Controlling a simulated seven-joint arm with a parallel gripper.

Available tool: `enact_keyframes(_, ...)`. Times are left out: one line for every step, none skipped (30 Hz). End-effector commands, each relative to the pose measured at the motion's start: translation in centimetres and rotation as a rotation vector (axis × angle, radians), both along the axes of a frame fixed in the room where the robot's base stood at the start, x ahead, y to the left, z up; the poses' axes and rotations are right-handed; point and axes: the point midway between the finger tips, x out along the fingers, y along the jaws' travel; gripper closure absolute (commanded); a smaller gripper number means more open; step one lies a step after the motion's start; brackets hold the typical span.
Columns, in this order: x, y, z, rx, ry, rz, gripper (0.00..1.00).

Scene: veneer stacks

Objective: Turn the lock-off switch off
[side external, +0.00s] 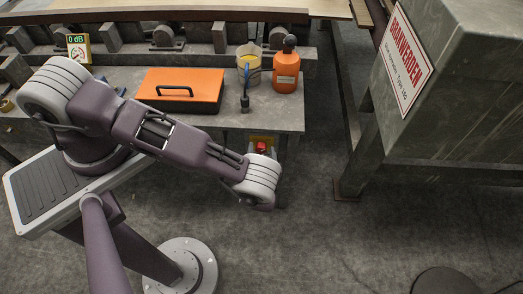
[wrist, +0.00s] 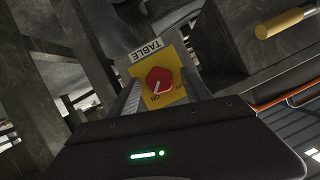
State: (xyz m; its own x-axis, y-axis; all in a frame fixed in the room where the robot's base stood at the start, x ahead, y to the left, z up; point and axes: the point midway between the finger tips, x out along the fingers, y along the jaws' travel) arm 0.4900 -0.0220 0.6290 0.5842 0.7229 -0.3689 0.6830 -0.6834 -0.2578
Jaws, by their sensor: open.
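The lock-off switch is a red knob (wrist: 158,80) on a yellow plate (wrist: 142,91) with a TABLE label (wrist: 147,52) at its edge. The white mark on the knob appears to point towards the word ON; fainter lettering sits to the right. In the side view the red knob (side external: 262,147) shows below the bench's front right corner, just beyond my wrist. My gripper (wrist: 163,88) is open, with one finger on each side of the knob in the wrist view. I cannot tell whether either finger touches it. In the side view my wrist hides the fingers.
A grey machine (side external: 465,75) with a warning sign stands to the right. The floor between is open.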

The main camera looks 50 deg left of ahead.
Motion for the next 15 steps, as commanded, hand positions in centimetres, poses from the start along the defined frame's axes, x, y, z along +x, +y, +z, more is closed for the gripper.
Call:
enact_keyframes(0.03,0.02,-0.02,0.000,0.000,0.000,0.43)
enact_keyframes(0.03,0.02,-0.02,0.000,0.000,0.000,0.43)
enact_keyframes(0.02,0.01,-0.01,0.000,0.000,0.000,0.43)
enact_keyframes(0.02,0.01,-0.01,-0.001,0.001,0.000,0.43)
enact_keyframes(0.02,0.01,-0.01,-0.001,0.001,0.000,0.43)
enact_keyframes(0.01,0.00,-0.01,-0.001,0.001,0.000,0.49)
enact_keyframes(0.02,0.00,0.00,-0.001,0.001,0.000,0.55)
enact_keyframes(0.02,0.00,0.00,-0.001,0.001,0.000,0.61)
enact_keyframes(0.02,0.00,0.00,-0.001,0.001,0.000,0.69)
enact_keyframes(0.02,0.00,0.00,-0.001,0.001,0.000,0.74)
enact_keyframes(0.01,-0.01,0.01,-0.001,0.001,0.000,0.80)
enact_keyframes(0.01,-0.01,0.01,-0.001,0.001,0.000,0.88)
enact_keyframes(0.01,-0.01,0.01,-0.001,0.001,0.000,0.94)
enact_keyframes(0.01,-0.01,0.01,-0.001,0.001,0.000,1.00)
enact_keyframes(0.01,-0.02,0.01,-0.001,0.001,0.000,1.00)
